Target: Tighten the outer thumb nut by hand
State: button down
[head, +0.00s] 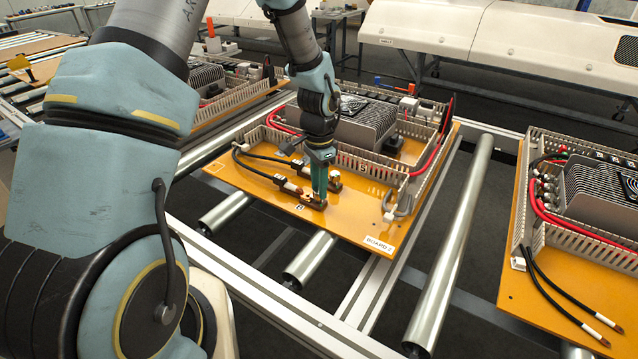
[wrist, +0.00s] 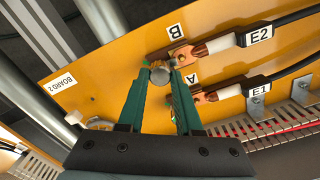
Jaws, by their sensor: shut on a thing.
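My gripper (head: 319,194) points down at the outer terminal near the front edge of the orange board. In the wrist view my gripper (wrist: 160,80) has its two teal fingers closed about the round grey thumb nut (wrist: 160,70), at the terminal marked B. The copper lug of cable E2 (wrist: 195,50) lies at this terminal. The copper lug of cable E1 (wrist: 208,94) lies at the terminal marked A, partly hidden by a finger. In the head view a silver nut (head: 334,181) shows at the inner terminal, just behind my gripper. The fingers hide much of the outer nut there.
The board (head: 262,196) carries slotted grey wiring duct (head: 398,192), a finned heat sink (head: 352,125) and red cables. A label reading BOARD 2 (head: 379,245) is at its front corner. Metal rollers (head: 452,240) lie beside it, and another board (head: 545,300) stands at right.

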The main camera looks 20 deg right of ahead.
jog(key=m+p, duration=0.1)
jog(key=m, duration=0.3)
jog(key=shift+w+r+m, duration=0.1)
jog(key=shift+r+m, duration=0.05)
jog(key=shift+m, duration=0.15)
dwell(0.5)
jog(key=c, duration=0.6)
grip_release()
notch_tip(320, 180, up, 11)
jog(key=shift+f+b, duration=0.2)
jog(key=shift+b, duration=0.5)
